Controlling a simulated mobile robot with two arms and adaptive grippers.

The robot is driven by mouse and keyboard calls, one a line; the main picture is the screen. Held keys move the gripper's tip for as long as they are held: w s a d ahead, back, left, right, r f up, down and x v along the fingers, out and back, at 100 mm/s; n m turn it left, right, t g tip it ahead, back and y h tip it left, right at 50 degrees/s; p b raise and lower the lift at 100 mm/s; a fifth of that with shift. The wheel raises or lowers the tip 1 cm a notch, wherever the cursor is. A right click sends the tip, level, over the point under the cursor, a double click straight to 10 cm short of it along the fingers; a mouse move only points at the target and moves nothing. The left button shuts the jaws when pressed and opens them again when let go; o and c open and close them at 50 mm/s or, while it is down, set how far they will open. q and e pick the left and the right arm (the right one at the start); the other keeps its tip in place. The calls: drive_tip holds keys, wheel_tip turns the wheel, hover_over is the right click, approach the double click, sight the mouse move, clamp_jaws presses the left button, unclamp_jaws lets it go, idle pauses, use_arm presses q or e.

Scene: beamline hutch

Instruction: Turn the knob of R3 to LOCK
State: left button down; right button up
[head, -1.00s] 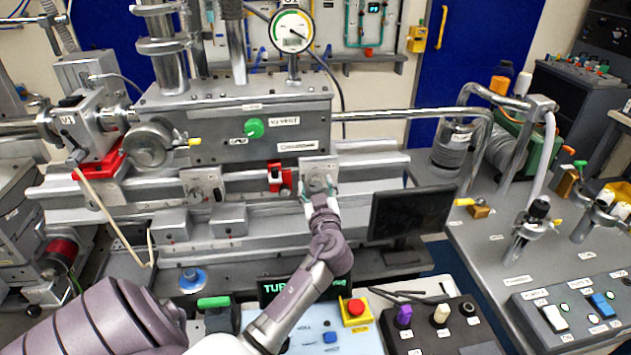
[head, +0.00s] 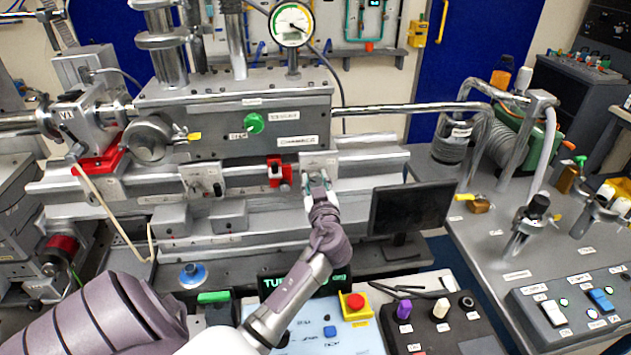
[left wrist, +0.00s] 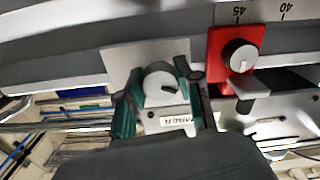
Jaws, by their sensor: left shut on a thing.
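A light plate (head: 319,160) is on the front rail of the grey machine, right of the middle in the head view. In the left wrist view a round grey knob (left wrist: 160,80) with a dark mark sits on that plate, above a small white label too blurred to read surely. My left gripper (head: 319,198) is at the plate. The left wrist view shows its green-padded fingers (left wrist: 160,98) on both sides of the knob, shut on it. In the head view the gripper hides most of the knob. I cannot read R3 or LOCK. My right gripper is not in view.
A red block (head: 275,173) with its own knob (left wrist: 238,56) sits on the rail just left of the plate. A dark monitor (head: 412,210) stands close on the right. A red stop button (head: 355,302) and a control box (head: 435,325) are below.

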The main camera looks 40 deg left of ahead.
use_arm(q)
drive_tip(key=m+b, duration=0.1)
drive_tip(key=m, duration=0.2)
drive_tip(key=shift+f, duration=0.1)
drive_tip(key=m, duration=0.2)
drive_tip(key=shift+m+b, duration=0.4)
drive_tip(key=m, duration=0.3)
drive_tip(key=shift+m, duration=0.3)
drive_tip(key=shift+m+p, duration=0.45)
drive_tip(key=shift+m, duration=1.35)
drive_tip(key=c, duration=0.7)
unclamp_jaws()
drive_tip(key=shift+c, duration=0.2)
